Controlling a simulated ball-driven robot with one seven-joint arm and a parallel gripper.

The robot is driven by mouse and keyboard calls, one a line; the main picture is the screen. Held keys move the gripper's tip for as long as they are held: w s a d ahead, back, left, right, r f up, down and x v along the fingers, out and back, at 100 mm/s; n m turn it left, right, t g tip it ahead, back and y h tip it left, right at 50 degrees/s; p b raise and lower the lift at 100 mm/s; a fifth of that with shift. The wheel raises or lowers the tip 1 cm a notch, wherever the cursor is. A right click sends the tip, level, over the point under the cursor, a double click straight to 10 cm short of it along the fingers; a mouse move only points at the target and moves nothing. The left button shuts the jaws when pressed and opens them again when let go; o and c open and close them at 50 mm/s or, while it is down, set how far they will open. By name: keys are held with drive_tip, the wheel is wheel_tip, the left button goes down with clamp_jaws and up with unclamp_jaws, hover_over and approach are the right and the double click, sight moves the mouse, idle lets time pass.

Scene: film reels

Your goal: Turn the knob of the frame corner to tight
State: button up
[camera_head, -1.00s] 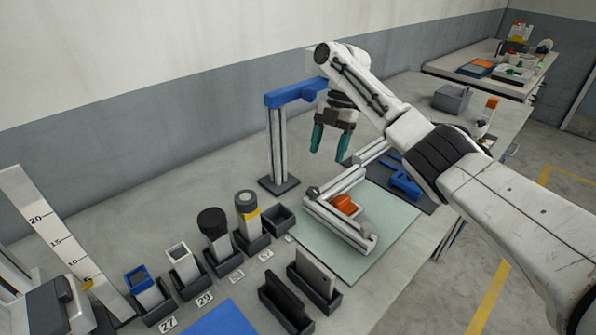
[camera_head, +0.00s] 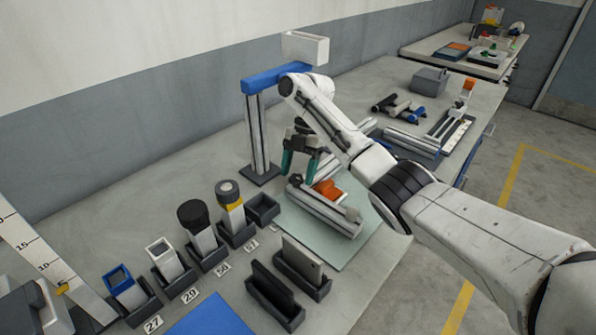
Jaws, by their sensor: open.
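The frame corner (camera_head: 329,213), made of light metal profiles, lies on a pale green mat (camera_head: 352,253). An orange part (camera_head: 326,189) sits inside its angle. A small dark knob (camera_head: 296,180) shows at the frame's left end. My gripper (camera_head: 299,174) points down over that end, its two teal fingers apart and nothing seen between them. The fingertips are close to the knob; I cannot tell whether they touch it or stand around it. My arm hides the far right part of the frame.
A blue-topped stand (camera_head: 256,135) with a white box (camera_head: 305,48) rises just behind my gripper. Several tools stand in dark holders (camera_head: 238,235) at the left front. Two dark slotted holders (camera_head: 303,280) lie in front of the mat. The bench behind the tools is clear.

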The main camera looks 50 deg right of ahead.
drive_tip(key=c, duration=1.1)
drive_tip(key=shift+o, duration=0.2)
